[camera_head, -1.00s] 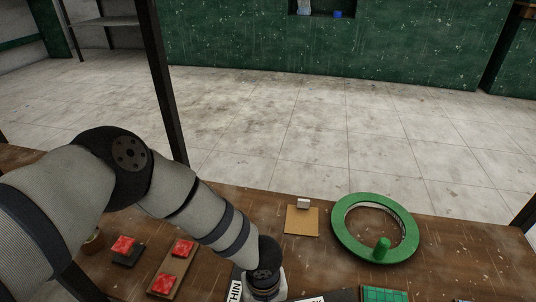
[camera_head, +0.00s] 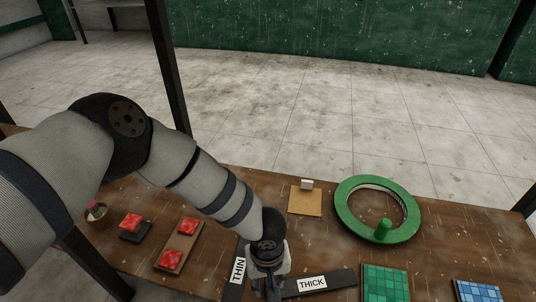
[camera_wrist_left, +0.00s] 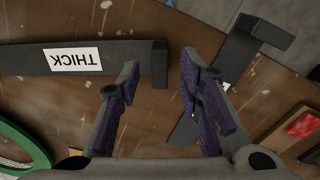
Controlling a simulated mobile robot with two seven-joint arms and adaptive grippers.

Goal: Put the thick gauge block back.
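The thick gauge block (camera_head: 339,279) is a dark flat bar with a white THICK label, lying on the brown table at the front. In the left wrist view the thick gauge block (camera_wrist_left: 118,58) runs in from the left, and its lipped end shows between my fingertips. My left gripper (camera_head: 267,288) is above that end; its fingers (camera_wrist_left: 160,75) are open, with nothing visibly clamped. The gap in height is unclear. The thin gauge block (camera_head: 236,277), labelled THIN, lies left of the gripper; in the wrist view it (camera_wrist_left: 240,50) is partly hidden by the right finger. My right gripper is out of view.
A green ring (camera_head: 347,216) with a knob stands at the back right. A cork-coloured square (camera_head: 305,203) holds a small pale block. Green tiles (camera_head: 385,283) and blue tiles (camera_head: 479,291) lie at the front right. Red pieces (camera_head: 171,259) sit on trays at left.

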